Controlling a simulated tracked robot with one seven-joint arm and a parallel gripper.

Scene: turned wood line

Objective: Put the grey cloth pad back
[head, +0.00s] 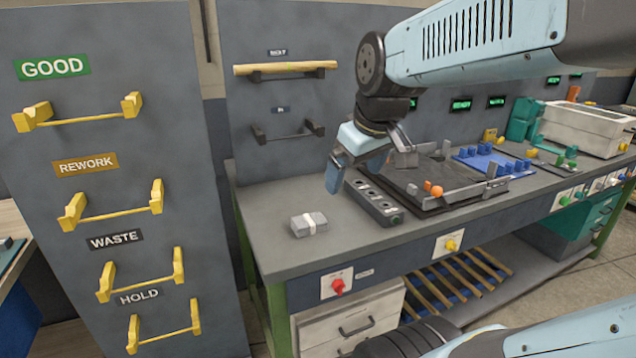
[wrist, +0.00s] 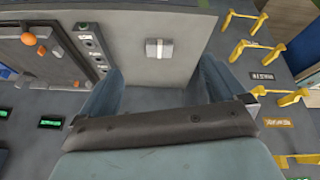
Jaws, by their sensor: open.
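The grey cloth pad (head: 309,224), a small folded block with a pale band around it, lies on the grey bench top (head: 270,205) near its left front edge. It also shows in the wrist view (wrist: 158,49), beyond the gap between my fingers. My gripper (head: 358,172) is open and empty, above the bench, behind and to the right of the pad and apart from it. In the wrist view both fingers (wrist: 158,85) show, spread wide with nothing between them.
A dark button box (head: 373,202) and a black tray fixture (head: 440,180) with orange knobs stand right of the pad. A panel with yellow brackets (head: 114,202) labelled GOOD, REWORK, WASTE and HOLD stands at left. A wooden bar (head: 285,68) rests on upper wall brackets; the lower brackets (head: 288,132) are empty.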

